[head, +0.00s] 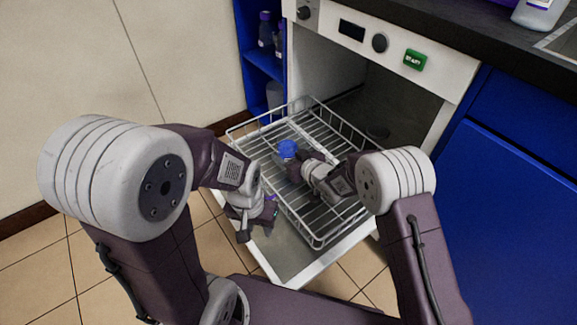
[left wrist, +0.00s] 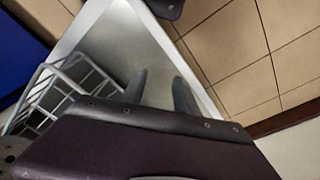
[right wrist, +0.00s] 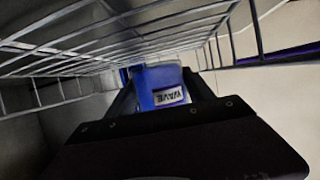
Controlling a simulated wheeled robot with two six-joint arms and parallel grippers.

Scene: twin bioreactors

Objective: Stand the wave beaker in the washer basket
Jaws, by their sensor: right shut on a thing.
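The blue wave beaker (head: 287,148) is over the left part of the washer basket (head: 318,243). Its label reading WAVE shows in the right wrist view (right wrist: 163,84), between my fingers. My right gripper (head: 296,160) is shut on the beaker. The basket's wires run close around it, but I cannot tell whether its base touches them. The basket is a wire rack on the lowered washer door. My left gripper (head: 258,222) is outside the basket's front left side. Its two fingers stand apart and empty in the left wrist view (left wrist: 160,92).
The open washer door (head: 290,265) juts out under the basket. The green start button (head: 415,60) is on the washer's panel. Blue shelves with bottles (head: 265,32) stand at the left, a blue cabinet (head: 520,200) at the right. A bottle (head: 538,12) stands on the counter.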

